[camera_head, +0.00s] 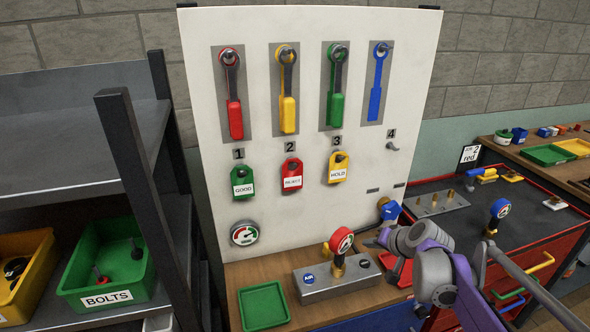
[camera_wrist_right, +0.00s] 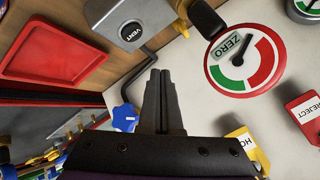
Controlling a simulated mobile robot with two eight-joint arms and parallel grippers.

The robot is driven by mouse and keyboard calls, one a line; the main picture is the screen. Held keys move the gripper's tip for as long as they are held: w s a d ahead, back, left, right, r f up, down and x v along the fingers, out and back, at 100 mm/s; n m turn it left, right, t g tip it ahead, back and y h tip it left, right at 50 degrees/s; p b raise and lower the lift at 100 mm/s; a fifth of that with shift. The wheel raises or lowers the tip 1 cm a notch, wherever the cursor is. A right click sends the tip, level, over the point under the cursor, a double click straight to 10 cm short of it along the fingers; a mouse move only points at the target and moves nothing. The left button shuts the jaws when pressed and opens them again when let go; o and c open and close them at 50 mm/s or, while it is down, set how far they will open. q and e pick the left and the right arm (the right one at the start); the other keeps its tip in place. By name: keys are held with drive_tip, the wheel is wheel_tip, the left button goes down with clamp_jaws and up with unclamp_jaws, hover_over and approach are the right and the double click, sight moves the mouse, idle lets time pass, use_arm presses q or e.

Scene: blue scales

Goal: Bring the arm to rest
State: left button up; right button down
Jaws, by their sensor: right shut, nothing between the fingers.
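My right arm comes in from the lower right of the head view, with a purple link and grey wrist. Its gripper (camera_head: 371,242) is just right of the round red-rimmed gauge (camera_head: 341,240), over the back of the workbench. In the right wrist view the two dark fingers of the right gripper (camera_wrist_right: 161,74) are together, with nothing between them. They appear in front of the pale panel, between the blue star knob (camera_wrist_right: 125,117) and the gauge marked ZERO (camera_wrist_right: 246,62). I cannot tell whether they touch anything. My left gripper is not in view.
A white panel (camera_head: 300,200) with hanging wrenches and tags stands behind. A green tray (camera_head: 264,305) lies left; a bench with another gauge (camera_head: 499,208) stands right.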

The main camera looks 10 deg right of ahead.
drive_tip(key=s+a+f+n+g+p, duration=0.15)
drive_tip(key=s+a+n, duration=0.25)
drive_tip(key=s+a, duration=0.95)
drive_tip(key=s+f+n+g, duration=0.1)
drive_tip(key=s+f, duration=0.1)
drive_tip(key=s, duration=0.5)
drive_tip(key=s+a+f+n+g+h, duration=0.1)
drive_tip(key=s+f+n, duration=0.1)
drive_tip(key=s, duration=0.5)
drive_tip(key=shift+a+f+h+p, duration=0.2)
drive_tip(key=shift+f+h+p, duration=0.15)
drive_tip(key=shift+f, duration=0.45)
drive_tip(key=shift+s+f, duration=0.1)
